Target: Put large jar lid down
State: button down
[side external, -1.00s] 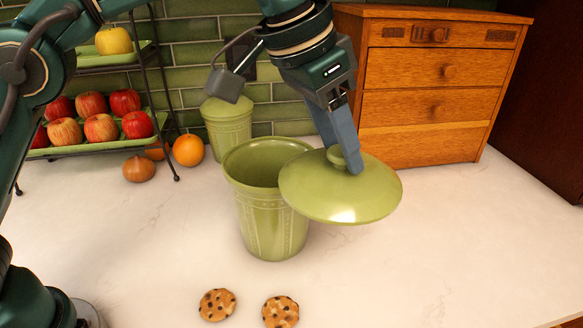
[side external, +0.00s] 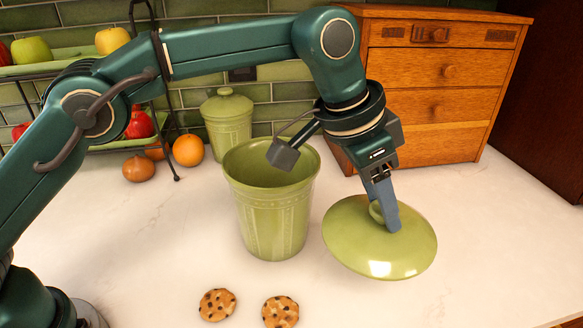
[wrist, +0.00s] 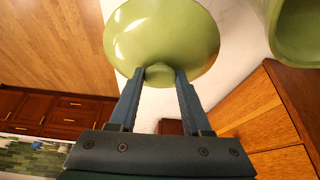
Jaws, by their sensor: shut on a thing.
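The large jar lid (side external: 365,250) is a round green disc with a knob on top. My gripper (side external: 385,218) is shut on its knob, to the right of the large jar. The lid is tilted; whether its edge touches the counter I cannot tell. In the wrist view the lid (wrist: 165,35) shows beyond my gripper (wrist: 160,78), with the fingers on either side of the knob. The large green jar (side external: 270,215) stands upright and open on the counter, just left of the lid.
Two cookies (side external: 217,304) (side external: 280,312) lie in front of the jar. A small lidded green jar (side external: 228,125) stands behind it. A wooden drawer cabinet (side external: 440,95) is behind the lid. An orange (side external: 188,150) and an onion (side external: 138,169) sit at the left. The counter (side external: 490,250) is clear at right.

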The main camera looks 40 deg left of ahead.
aim_at(355, 227)
jog(key=shift+m, duration=0.3)
jog(key=shift+w+d+f, duration=0.1)
jog(key=shift+f, duration=1.95)
jog(key=shift+w+d+f, duration=0.1)
jog(key=shift+f, duration=1.95)
jog(key=shift+w+d+f, duration=0.1)
jog(key=shift+f, duration=1.95)
jog(key=shift+f, duration=0.1)
jog(key=shift+c, duration=1.8)
grip_release()
jog(key=shift+r, duration=0.4)
jog(key=v, duration=1.1)
jog(key=shift+a+r, duration=0.2)
jog(key=shift+a, duration=0.05)
